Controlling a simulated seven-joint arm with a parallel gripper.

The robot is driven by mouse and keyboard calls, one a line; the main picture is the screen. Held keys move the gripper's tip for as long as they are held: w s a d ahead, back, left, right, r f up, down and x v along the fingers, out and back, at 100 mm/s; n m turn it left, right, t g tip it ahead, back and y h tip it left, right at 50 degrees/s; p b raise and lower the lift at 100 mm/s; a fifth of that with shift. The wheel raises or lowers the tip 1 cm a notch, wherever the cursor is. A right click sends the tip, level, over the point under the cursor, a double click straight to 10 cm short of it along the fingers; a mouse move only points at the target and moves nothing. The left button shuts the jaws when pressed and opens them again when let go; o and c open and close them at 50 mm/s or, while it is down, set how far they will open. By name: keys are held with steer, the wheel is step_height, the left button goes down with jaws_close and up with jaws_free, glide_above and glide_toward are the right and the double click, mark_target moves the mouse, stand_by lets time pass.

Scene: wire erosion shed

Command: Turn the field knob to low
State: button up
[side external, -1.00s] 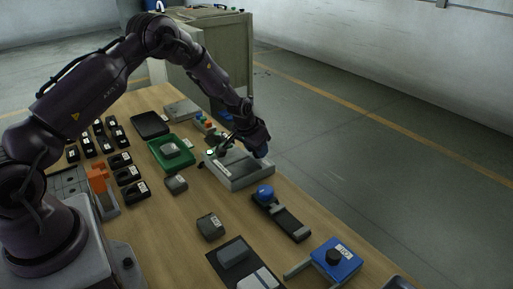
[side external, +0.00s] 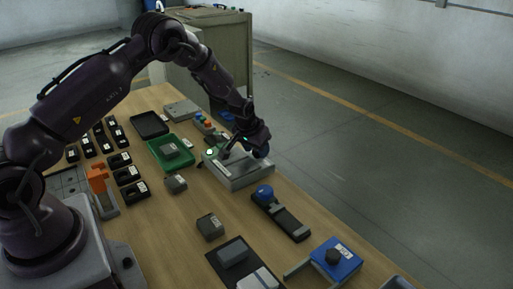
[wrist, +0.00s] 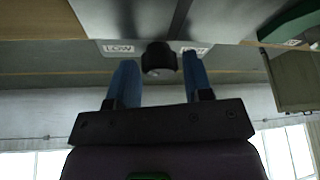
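A small black knob (wrist: 158,60) shows in the wrist view on the edge of a grey unit (wrist: 120,15). A LOW label (wrist: 118,48) is to the knob's left and a second label (wrist: 199,47), partly hidden by a finger, to its right. My gripper (wrist: 160,70) is open, with its two blue fingers on either side of the knob; I cannot tell whether they touch it. In the side view my gripper (side external: 262,152) is at the far edge of a grey tray-like unit (side external: 247,181); the knob is hidden there.
A black slide with a blue knob (side external: 265,191) and a blue box with a black knob (side external: 346,264) stand nearer the camera. A green tray (side external: 160,158), a dark tray (side external: 150,124) and several black blocks lie to the left. Open floor is at right.

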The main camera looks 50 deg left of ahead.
steer(key=v, duration=1.3)
steer(key=s+d+r+m, duration=0.1)
steer(key=s+d+r, duration=0.3)
steer(key=s, duration=0.5)
steer(key=s+d+r+m+t+h, duration=0.1)
steer(key=s+d+r, duration=0.3)
steer(key=s+r, duration=0.4)
steer(key=s+d+r+m, duration=0.1)
steer(key=s+d+r, duration=0.4)
steer(key=s, duration=0.6)
steer(key=shift+s+r+m, duration=0.3)
steer(key=shift+r+m, duration=0.1)
steer(key=shift+r, duration=0.35)
